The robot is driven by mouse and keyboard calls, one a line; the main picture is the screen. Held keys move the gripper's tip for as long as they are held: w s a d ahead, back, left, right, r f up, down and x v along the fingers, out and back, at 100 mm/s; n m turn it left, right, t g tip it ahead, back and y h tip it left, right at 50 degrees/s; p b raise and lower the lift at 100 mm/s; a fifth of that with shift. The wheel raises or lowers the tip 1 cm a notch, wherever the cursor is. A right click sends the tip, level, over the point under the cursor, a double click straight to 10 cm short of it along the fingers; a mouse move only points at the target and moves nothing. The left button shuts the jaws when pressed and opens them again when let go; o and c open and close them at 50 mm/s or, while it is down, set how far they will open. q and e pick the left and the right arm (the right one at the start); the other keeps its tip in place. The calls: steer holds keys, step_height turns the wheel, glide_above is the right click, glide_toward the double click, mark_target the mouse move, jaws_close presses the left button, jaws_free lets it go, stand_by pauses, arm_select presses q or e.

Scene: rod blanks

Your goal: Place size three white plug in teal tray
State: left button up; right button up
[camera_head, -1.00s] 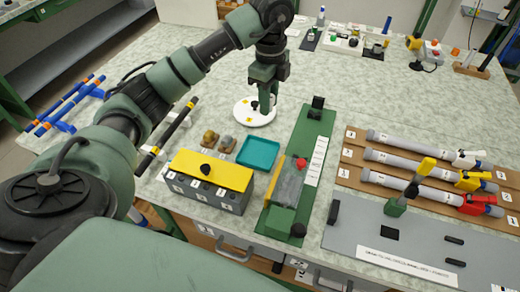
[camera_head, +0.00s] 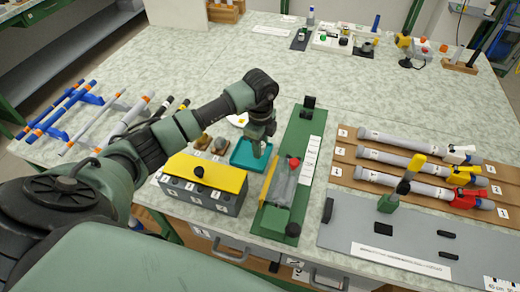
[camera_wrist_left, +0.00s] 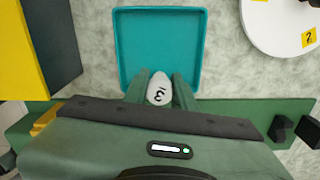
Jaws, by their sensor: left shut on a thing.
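The teal tray (camera_head: 237,158) lies on the bench between the yellow-topped grey box and the green fixture. In the left wrist view the tray (camera_wrist_left: 127,46) shows as an empty square with a raised rim. My left gripper (camera_head: 257,150) is over the tray's right part in the head view. In the wrist view the left gripper (camera_wrist_left: 159,88) is shut on a white plug (camera_wrist_left: 159,86) marked 3, held at the tray's near edge. I cannot tell how high the plug is above the tray. The right gripper is not in view.
The yellow-topped box (camera_head: 205,172) stands left of the tray and the green fixture (camera_head: 300,145) right of it. A white round plate (camera_head: 237,120) is behind. Grey tubes with clamps lie on a brown board (camera_head: 350,151) at right.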

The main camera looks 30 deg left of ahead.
arm_select(q)
steer(key=shift+f, duration=0.9)
steer(key=shift+f, duration=0.1)
steer(key=o, duration=1)
step_height(320, 180, up, 12)
steer(key=shift+r+b, duration=0.15)
steer(key=shift+b, duration=0.35)
